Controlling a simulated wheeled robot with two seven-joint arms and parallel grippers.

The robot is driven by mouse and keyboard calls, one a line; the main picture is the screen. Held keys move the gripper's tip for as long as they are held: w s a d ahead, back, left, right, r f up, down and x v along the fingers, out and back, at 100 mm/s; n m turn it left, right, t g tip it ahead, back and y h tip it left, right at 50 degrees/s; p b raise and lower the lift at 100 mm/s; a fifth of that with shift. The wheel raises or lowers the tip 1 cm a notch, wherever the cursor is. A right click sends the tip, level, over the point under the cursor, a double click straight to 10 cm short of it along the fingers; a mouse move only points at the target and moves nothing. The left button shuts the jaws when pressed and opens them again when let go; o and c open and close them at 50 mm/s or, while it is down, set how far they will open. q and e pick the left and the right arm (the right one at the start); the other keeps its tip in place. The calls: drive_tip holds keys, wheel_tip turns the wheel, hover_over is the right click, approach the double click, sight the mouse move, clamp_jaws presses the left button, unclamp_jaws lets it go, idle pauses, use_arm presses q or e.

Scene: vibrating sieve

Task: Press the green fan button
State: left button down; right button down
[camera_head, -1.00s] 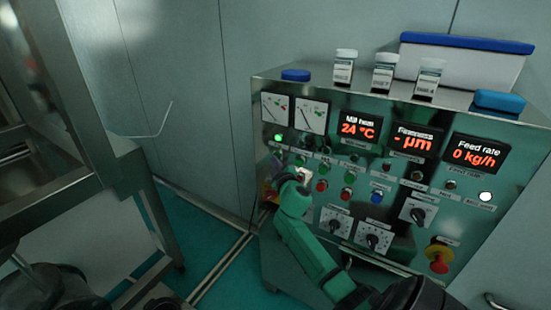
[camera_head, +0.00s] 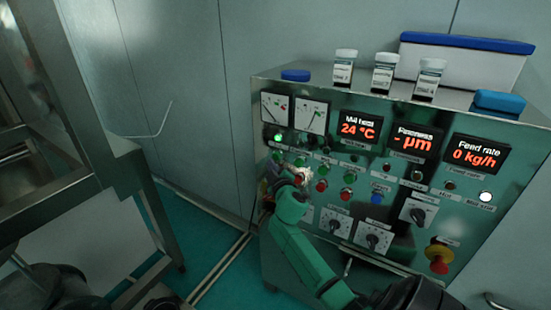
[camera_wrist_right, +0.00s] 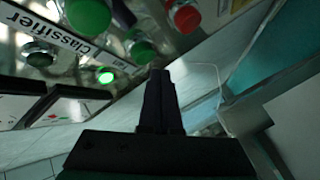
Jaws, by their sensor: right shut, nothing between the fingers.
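The control panel (camera_head: 400,215) carries a row of green buttons with red ones below. The leftmost green button (camera_head: 277,157) appears to be the fan button; it also shows in the right wrist view (camera_wrist_right: 140,47), beside a small label too blurred to read surely. My right gripper (camera_head: 299,177) is in front of the panel's left part, a little right of and below that button. In the right wrist view its dark fingers (camera_wrist_right: 160,75) are shut and empty, with tips close to the button. Contact cannot be told. My left gripper is not in view.
A lit green lamp (camera_head: 278,137) sits above the button. A red button (camera_wrist_right: 187,17) and another green button (camera_wrist_right: 88,15) are close by. A red emergency knob (camera_head: 439,262) is at lower right. Bottles (camera_head: 383,73) and boxes stand on top. A metal frame (camera_head: 90,190) stands left.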

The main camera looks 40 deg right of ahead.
drive_tip(key=shift+s+a, duration=0.2)
drive_tip(key=shift+a, duration=0.55)
drive_tip(key=shift+s+a, duration=0.25)
drive_tip(key=shift+a, duration=0.45)
drive_tip(key=shift+s+a, duration=0.2)
drive_tip(key=shift+a, duration=0.55)
